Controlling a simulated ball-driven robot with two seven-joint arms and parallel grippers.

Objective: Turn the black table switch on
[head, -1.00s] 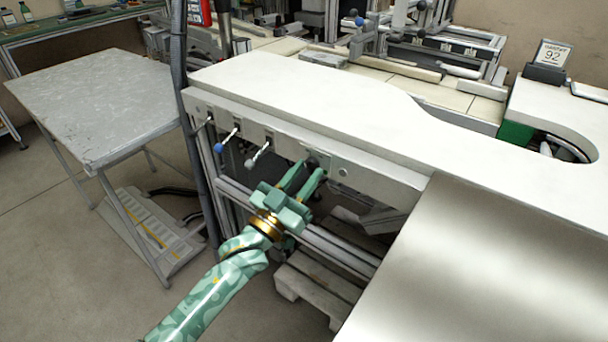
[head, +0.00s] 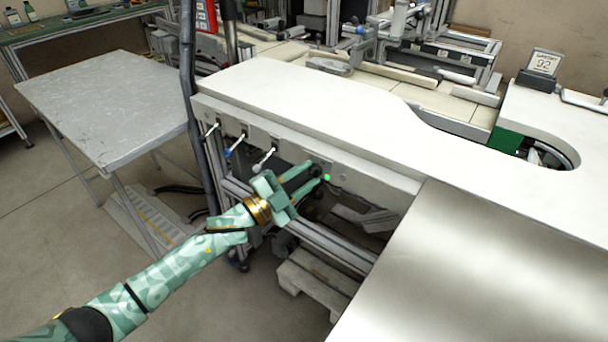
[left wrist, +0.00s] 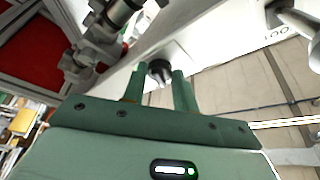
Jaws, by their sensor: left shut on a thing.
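The black table switch (left wrist: 158,69) is a round dark knob on the front panel of the white table (head: 290,92). In the left wrist view it sits between the two green fingers of my left gripper (left wrist: 157,78). In the head view my left gripper (head: 318,172) is at the panel, its jaws shut on the switch, and its fingers hide most of the knob. A small bright green light (head: 327,178) shows on the panel right beside the fingertips. My right gripper is not in view.
Several small levers, one a pale-knobbed lever (head: 264,160), stick out of the panel left of my gripper. A dark vertical post (head: 190,100) stands at the table's left end. A grey side table (head: 105,105) is further left. A metal sheet surface (head: 450,270) lies at the right.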

